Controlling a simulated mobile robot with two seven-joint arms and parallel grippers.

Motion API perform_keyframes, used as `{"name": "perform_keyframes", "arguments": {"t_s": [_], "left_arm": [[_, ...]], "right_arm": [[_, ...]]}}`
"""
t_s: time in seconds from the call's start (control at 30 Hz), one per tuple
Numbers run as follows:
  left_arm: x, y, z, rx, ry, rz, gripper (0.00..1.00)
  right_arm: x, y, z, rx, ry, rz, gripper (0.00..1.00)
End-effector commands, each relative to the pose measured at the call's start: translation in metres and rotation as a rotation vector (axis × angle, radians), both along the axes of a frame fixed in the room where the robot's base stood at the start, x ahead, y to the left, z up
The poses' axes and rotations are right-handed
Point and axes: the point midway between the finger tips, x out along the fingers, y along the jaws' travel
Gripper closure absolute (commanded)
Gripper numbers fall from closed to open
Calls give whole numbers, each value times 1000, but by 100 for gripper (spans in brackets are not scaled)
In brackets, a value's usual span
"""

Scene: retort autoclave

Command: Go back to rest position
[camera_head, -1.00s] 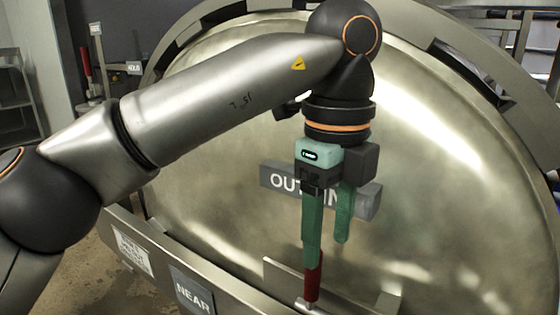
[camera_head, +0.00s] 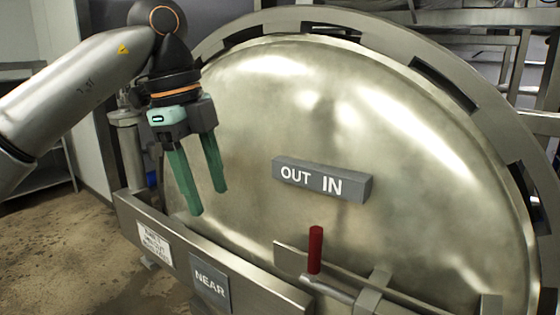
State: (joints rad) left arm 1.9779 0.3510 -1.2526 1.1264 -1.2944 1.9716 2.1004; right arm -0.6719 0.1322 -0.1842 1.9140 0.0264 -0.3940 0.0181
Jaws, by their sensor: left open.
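My left gripper (camera_head: 208,202) hangs from the arm that comes in from the left. Its two green fingers point down and stand apart, with nothing between them. It is in front of the left part of the big domed metal door (camera_head: 420,130), left of the grey OUT IN sign (camera_head: 322,180). A red handle (camera_head: 316,250) stands upright on a metal bar low on the door, to the right of and below the gripper and apart from it. My right gripper is not in view.
A metal rail with a NEAR plate (camera_head: 210,284) and a white notice (camera_head: 155,243) runs along the lower front. A toothed metal ring (camera_head: 300,22) surrounds the door. Bare, stained floor (camera_head: 60,245) lies at the left, with a metal shelf (camera_head: 45,180) behind.

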Motion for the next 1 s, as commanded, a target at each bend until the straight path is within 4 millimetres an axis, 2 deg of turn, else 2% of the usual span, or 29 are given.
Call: {"name": "perform_keyframes", "arguments": {"t_s": [0.03,0.27,0.3,0.47,0.7,0.9,1.0], "left_arm": [[6,25,3,-24,1,55,39],[17,114,7,-104,0,242,39],[20,102,-7,-130,17,195,39],[28,61,-47,-291,46,22,39],[25,-5,-106,-640,66,-197,39],[18,-50,-142,-1012,18,-263,39],[18,-62,-156,-1186,-33,-231,39]], "right_arm": [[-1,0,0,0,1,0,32],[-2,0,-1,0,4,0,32],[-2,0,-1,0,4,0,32],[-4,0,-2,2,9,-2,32],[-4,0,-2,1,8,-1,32],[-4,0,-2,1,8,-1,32],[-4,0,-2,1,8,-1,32]]}}
